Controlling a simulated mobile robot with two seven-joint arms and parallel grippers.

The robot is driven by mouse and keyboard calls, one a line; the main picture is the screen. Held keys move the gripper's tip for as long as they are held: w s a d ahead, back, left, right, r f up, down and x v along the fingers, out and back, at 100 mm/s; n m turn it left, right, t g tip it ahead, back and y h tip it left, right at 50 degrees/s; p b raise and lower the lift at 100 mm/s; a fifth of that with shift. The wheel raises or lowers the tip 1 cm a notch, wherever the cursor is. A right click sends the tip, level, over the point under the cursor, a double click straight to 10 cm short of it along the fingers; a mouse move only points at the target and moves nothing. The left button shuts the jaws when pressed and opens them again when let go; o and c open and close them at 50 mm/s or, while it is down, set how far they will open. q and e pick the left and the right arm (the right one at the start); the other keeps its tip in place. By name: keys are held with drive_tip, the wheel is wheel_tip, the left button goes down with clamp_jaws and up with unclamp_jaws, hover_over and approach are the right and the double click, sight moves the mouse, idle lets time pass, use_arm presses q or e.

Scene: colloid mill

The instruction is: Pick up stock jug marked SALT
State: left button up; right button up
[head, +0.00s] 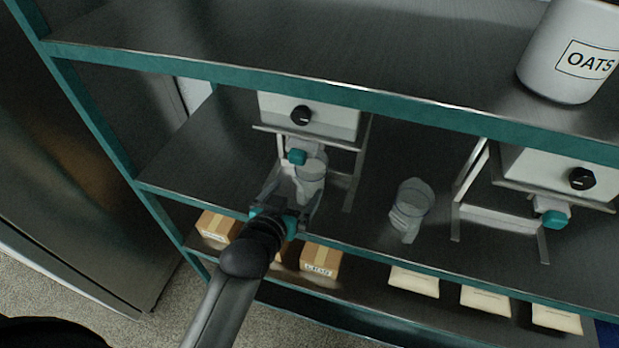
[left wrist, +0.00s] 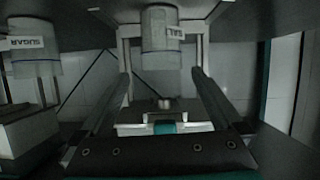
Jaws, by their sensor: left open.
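The jug marked SALT is a clear jug (head: 312,172) under the left dispenser on the middle shelf. In the left wrist view, which appears upside down, the jug (left wrist: 160,60) shows part of its label, "SAL". My left gripper (head: 293,192) is open, with its fingers reaching in on either side of the jug. In the left wrist view the jug stands beyond and between the fingertips, and I see no contact. My right gripper is not in view.
A second clear jug (head: 410,208), marked SUGAR in the left wrist view (left wrist: 32,50), stands to the right. Dispensers with black knobs (head: 301,115) and teal taps (head: 297,157) stand above. An OATS container (head: 565,50) is on the upper shelf. Cartons (head: 320,262) and pale packs (head: 414,282) fill the lower shelf.

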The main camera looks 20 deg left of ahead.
sight(304, 177)
use_arm(q)
drive_tip(key=shift+b+x, duration=0.3)
drive_tip(key=shift+x, duration=4.45)
drive_tip(key=shift+a, duration=0.1)
drive_tip(key=c, duration=1.5)
clamp_jaws()
drive_tip(key=shift+r, duration=0.15)
